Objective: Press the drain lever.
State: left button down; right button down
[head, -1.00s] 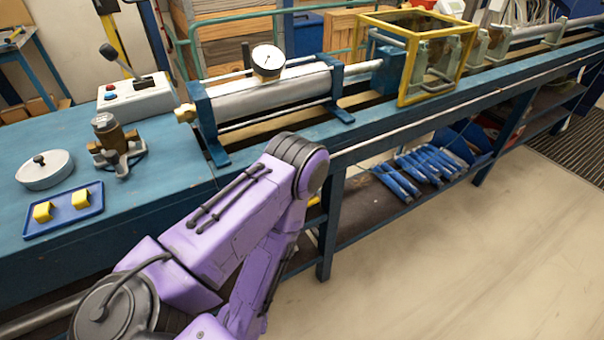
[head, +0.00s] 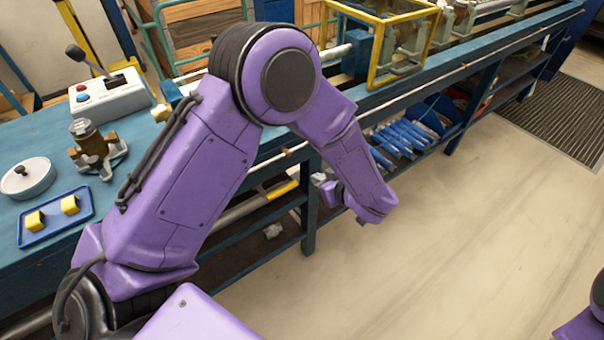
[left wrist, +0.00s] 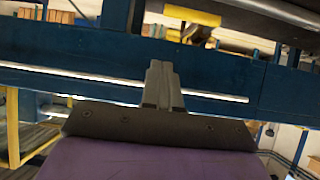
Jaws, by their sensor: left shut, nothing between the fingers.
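A yellow handle (head: 283,187) on a grey pipe or rod shows under the bench, which may be the drain lever; I cannot be sure. A yellow sleeve also shows at the top of the left wrist view (left wrist: 192,14). My left gripper (head: 319,179) is low beside the bench front, to the right of the yellow handle and apart from it; it is small and partly hidden by my wrist. In the left wrist view its fingers (left wrist: 160,75) are shut and empty, in front of a blue beam (left wrist: 60,75). My right gripper is out of view.
A control box (head: 108,97) with a black-knobbed lever stands on the blue bench. A bench leg (head: 309,225) stands near my gripper. The floor at right is clear.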

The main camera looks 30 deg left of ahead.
pick_arm(q)
jog(key=shift+d+r, duration=0.15)
jog(key=shift+r, duration=0.1)
jog(key=shift+w, duration=0.1)
jog(key=s+d+f+p+x, duration=0.1)
jog(key=f+x, duration=0.1)
jog(key=x, duration=1)
jog(key=shift+f, duration=0.45)
jog(key=shift+w+a, duration=0.1)
